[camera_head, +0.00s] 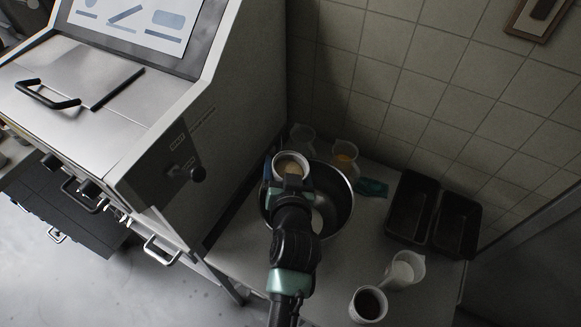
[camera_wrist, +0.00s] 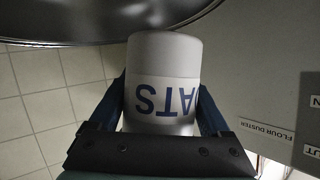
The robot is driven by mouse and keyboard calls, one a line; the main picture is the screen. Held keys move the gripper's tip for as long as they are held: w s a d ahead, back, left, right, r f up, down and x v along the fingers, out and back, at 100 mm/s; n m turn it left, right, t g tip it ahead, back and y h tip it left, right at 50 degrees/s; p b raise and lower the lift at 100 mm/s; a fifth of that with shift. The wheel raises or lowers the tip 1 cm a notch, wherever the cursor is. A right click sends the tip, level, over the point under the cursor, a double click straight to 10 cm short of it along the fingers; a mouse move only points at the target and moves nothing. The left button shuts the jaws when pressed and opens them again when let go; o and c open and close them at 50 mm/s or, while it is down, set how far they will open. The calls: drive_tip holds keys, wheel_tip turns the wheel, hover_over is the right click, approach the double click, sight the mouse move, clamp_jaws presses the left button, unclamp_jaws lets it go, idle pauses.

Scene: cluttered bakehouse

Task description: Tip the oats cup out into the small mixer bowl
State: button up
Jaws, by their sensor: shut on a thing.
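The oats cup (camera_head: 291,167) is white, and its round opening with tan contents faces the head camera. It looks roughly upright; a slight tilt is hard to judge. In the wrist view the cup (camera_wrist: 165,60) shows dark blue letters, upside down in the picture. My gripper (camera_head: 291,183) is shut on the cup, one finger on each side. The steel mixer bowl (camera_head: 338,208) is below and beside the cup, partly hidden by my arm. In the head view the cup overlaps the bowl's far left rim. Something pale shows inside the bowl. The bowl's rim also crosses the wrist view (camera_wrist: 90,38).
A large grey machine (camera_head: 240,90) stands close on the left. Two clear jars (camera_head: 344,157) and a teal cloth (camera_head: 372,187) are behind the bowl. Two black tins (camera_head: 414,205), a white jug (camera_head: 404,270) and a dark-filled cup (camera_head: 368,304) stand to the right. A tiled wall closes the back.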

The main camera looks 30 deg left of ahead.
drive_tip(key=shift+a+r+m+y, duration=0.3)
drive_tip(key=shift+m+y, duration=0.1)
drive_tip(key=shift+m, duration=0.2)
drive_tip(key=shift+s+a+m+y+b, duration=0.1)
drive_tip(key=shift+m+y+b, duration=0.2)
drive_tip(key=shift+m+b, duration=0.15)
drive_tip(key=shift+s+a+r+m+g+y+b, duration=0.15)
drive_tip(key=shift+m+y+b, duration=0.1)
drive_tip(key=shift+m+y, duration=0.25)
drive_tip(key=shift+w+a+r+m+g+y+b, duration=0.15)
drive_tip(key=shift+m+y+b, duration=0.15)
drive_tip(key=shift+m, duration=0.25)
drive_tip(key=m+b, duration=0.1)
drive_tip(key=m+y+b, duration=0.1)
drive_tip(key=m+b, duration=0.1)
drive_tip(key=shift+s+f+y, duration=0.15)
drive_tip(key=shift+f+y, duration=0.15)
drive_tip(key=shift+f, duration=0.05)
drive_tip(key=m+b, duration=0.1)
drive_tip(key=m+y+b, duration=0.1)
drive_tip(key=b, duration=0.1)
drive_tip(key=m+b, duration=0.1)
drive_tip(key=shift+w+d+f, duration=0.2)
drive_tip(key=shift+d+f, duration=0.15)
drive_tip(key=shift+d+m+t+y+b, duration=0.2)
drive_tip(key=shift+m+t+y+b, duration=0.35)
drive_tip(key=shift+m+b, duration=0.35)
